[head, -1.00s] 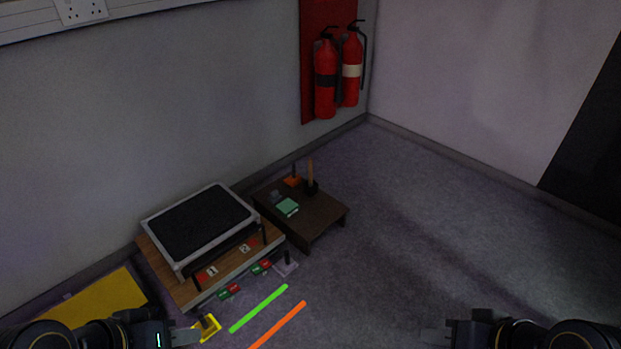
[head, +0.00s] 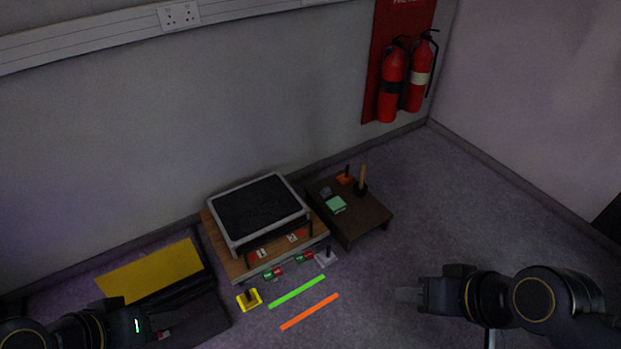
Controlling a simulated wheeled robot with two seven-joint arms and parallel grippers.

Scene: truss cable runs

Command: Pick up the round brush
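On a low dark brown table (head: 372,222) at the middle right stands an upright brush-like thing with a light wooden handle and a dark round base (head: 361,186); it looks like the round brush. Behind it on the left is an orange block-like thing (head: 344,179) with a dark upright handle. My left gripper (head: 165,334) is low at the lower left, far from the table. My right gripper (head: 408,295) is at the lower right, nearer but well apart from the brush. Both look empty; the gaps between their fingers are not clear.
A green pad (head: 336,204) lies on the same table. Left of it a wooden platform (head: 222,247) carries a black-topped tray (head: 257,203). Floor right of the table is clear.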

